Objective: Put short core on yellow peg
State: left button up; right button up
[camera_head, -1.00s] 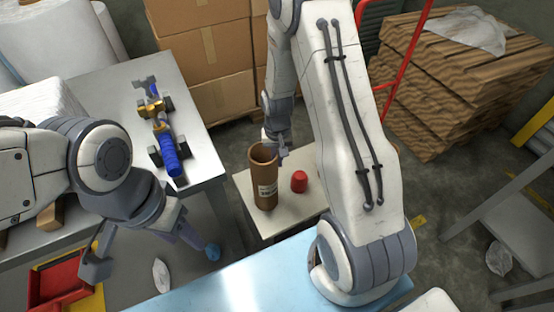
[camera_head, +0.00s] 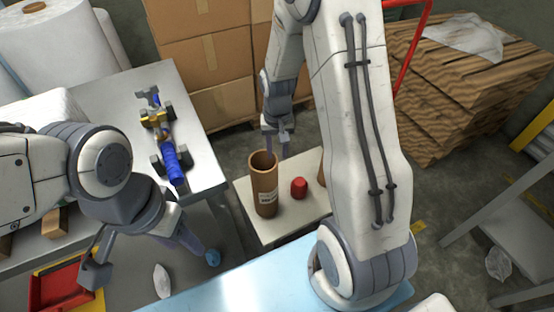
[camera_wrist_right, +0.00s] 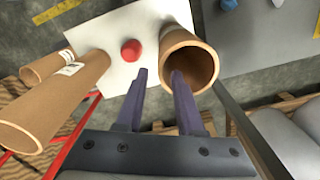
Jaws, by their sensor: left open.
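A brown cardboard core (camera_head: 264,190) with a white label stands upright on the small table; in the right wrist view its open end (camera_wrist_right: 190,38) faces me. Part of another core (camera_head: 321,172) shows beside my right arm. The right wrist view shows two cores at left, a larger labelled one (camera_wrist_right: 50,105) and one behind it (camera_wrist_right: 40,68). I cannot tell which is short. My right gripper (camera_head: 277,148) is open and empty behind the standing core's rim; its fingers (camera_wrist_right: 160,78) overlap the rim in view, contact unclear. My left gripper (camera_head: 190,240) is open, low left. I cannot make out a yellow peg.
A red, rounded piece (camera_head: 299,188) stands on the small table (camera_head: 275,228) beside the core. A small blue piece (camera_head: 212,257) is near my left gripper. A blue-and-gold device (camera_head: 160,130) lies on the grey bench (camera_head: 205,160). Stacked cartons (camera_head: 205,50) stand behind.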

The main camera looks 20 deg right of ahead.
notch_tip(320, 180, up, 4)
jog(key=shift+r, duration=0.1)
dwell(0.5)
